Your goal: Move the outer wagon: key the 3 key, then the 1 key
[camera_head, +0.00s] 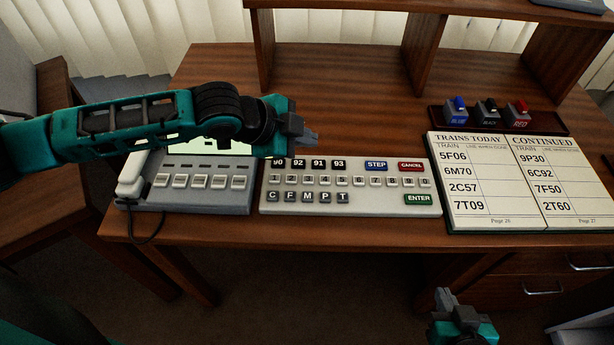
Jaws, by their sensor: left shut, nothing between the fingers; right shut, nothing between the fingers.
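The pale key panel (375,201) lies on the desk in the middle of the view. Its number keys run in one row, with the 1 key (274,181) at the left end and the 3 key (302,181) two places to its right. My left gripper (308,137) is shut and empty, above the panel's back left part, beyond the number row in the picture. My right gripper (444,298) is shut and empty, low in front of the desk. I cannot make out a wagon in this view.
A grey telephone unit (235,204) stands left of the panel, partly behind my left arm. An open train book (493,220) lies to the right. A tray with blue (458,107), black and red stamps sits behind it. A wooden shelf (427,45) stands at the back.

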